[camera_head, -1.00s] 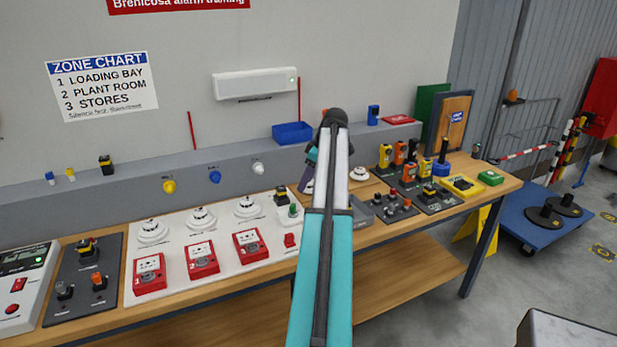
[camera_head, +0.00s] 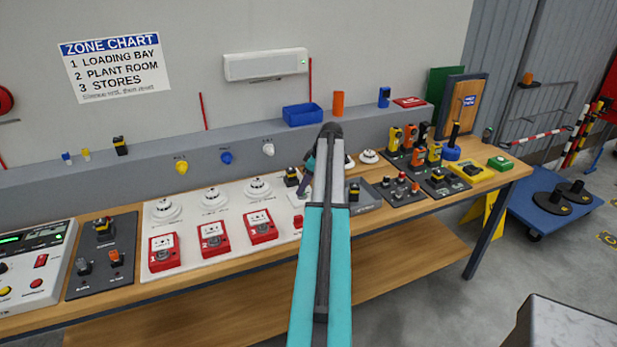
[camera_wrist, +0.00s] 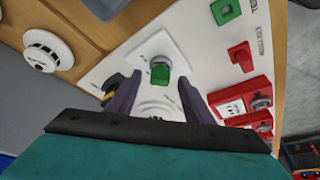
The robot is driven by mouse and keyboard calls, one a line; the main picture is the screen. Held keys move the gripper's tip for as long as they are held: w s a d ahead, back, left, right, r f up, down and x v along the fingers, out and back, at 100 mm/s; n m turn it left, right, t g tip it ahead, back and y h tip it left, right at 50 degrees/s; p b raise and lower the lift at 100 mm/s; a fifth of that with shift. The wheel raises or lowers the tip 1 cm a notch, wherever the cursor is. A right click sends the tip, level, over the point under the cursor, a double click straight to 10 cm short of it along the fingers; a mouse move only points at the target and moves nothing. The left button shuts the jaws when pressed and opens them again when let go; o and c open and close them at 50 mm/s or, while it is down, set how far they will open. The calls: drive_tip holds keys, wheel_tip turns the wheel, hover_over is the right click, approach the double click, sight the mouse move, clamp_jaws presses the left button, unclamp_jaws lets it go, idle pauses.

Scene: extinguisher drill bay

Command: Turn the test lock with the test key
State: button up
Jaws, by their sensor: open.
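A green-headed piece (camera_wrist: 160,74), which looks like the test key, stands on a white square plate (camera_wrist: 178,48), apparently the test lock, on the white panel. In the wrist view it lies between the tips of my gripper (camera_wrist: 160,84). The two dark purple fingers are apart, one on each side of it, and I cannot tell whether either touches it. In the head view my gripper (camera_head: 304,184) is over the panel's right end. It and my arm hide the green piece there, and only part of the plate (camera_head: 297,198) shows.
A red lever-like piece (camera_wrist: 241,56) and a green square frame (camera_wrist: 226,10) sit beside the plate. Red call points (camera_head: 261,226) and white detectors (camera_head: 257,188) fill the panel leftward. A black-and-yellow piece (camera_head: 291,177) is close behind my gripper.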

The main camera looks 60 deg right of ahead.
drive_tip(key=shift+w+f, duration=0.25)
drive_tip(key=shift+f, duration=0.3)
clamp_jaws()
drive_tip(key=shift+a, duration=0.1)
